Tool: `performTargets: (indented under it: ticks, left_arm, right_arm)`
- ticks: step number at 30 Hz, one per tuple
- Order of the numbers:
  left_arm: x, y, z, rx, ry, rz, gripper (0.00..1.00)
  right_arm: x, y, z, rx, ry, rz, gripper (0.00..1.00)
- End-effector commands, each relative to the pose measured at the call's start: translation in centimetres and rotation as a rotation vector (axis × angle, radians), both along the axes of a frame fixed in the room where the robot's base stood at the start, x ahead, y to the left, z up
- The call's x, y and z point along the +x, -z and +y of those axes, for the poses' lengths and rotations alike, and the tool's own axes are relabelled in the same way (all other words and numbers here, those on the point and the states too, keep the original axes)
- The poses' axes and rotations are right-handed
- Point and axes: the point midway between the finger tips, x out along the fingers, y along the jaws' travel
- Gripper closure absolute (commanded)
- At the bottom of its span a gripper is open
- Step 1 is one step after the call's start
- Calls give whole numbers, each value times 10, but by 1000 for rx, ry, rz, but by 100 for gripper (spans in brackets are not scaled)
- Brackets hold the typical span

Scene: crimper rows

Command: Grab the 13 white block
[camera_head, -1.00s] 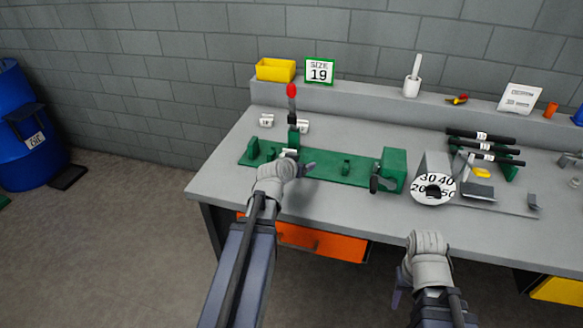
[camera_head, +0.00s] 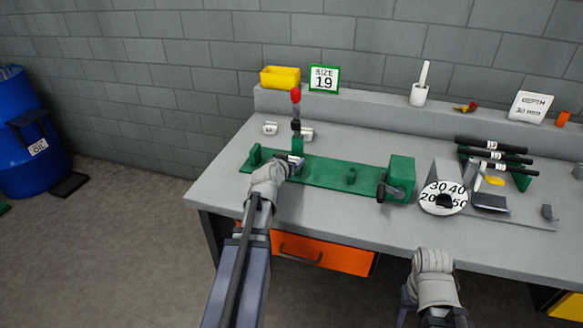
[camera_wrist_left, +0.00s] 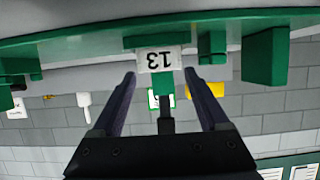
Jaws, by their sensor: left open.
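The white block marked 13 (camera_wrist_left: 158,61) sits at the green fixture (camera_wrist_left: 80,45) and appears upside down in the left wrist view. In the head view only a bit of white shows at the base of the red-tipped lever (camera_head: 295,98), mostly hidden by my left gripper (camera_head: 292,164). In the left wrist view my left gripper (camera_wrist_left: 161,78) is open, with its two dark fingers on either side of the block's near end and gaps between. My right gripper (camera_head: 405,300) hangs low in front of the bench; its fingers are mostly hidden.
Two other white blocks, one at left (camera_head: 270,128) and one behind the lever (camera_head: 307,134), lie on the grey bench (camera_head: 330,145). A SIZE 19 sign (camera_head: 324,78) and yellow bin (camera_head: 280,77) stand on the back ledge. A numbered dial (camera_head: 443,198) is at right.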

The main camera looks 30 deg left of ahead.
Motion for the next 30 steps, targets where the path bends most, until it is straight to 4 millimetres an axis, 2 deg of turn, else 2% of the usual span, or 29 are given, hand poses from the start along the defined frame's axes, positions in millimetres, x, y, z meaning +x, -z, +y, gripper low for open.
performTargets:
  ticks: [3, 7, 15, 30]
  left_arm:
    - [18, 15, 6, 0, 1, 0, 22]
    - [33, 20, 9, -1, 1, 0, 22]
    - [35, 19, 9, 0, 1, 0, 22]
    - [35, 19, 10, 0, 0, 0, 79]
  right_arm:
    - [0, 15, 0, 0, 0, 0, 50]
    - [0, 20, 0, 0, 0, 0, 50]
    - [0, 19, 0, 0, 0, 0, 50]
    - [0, 19, 0, 0, 0, 0, 50]
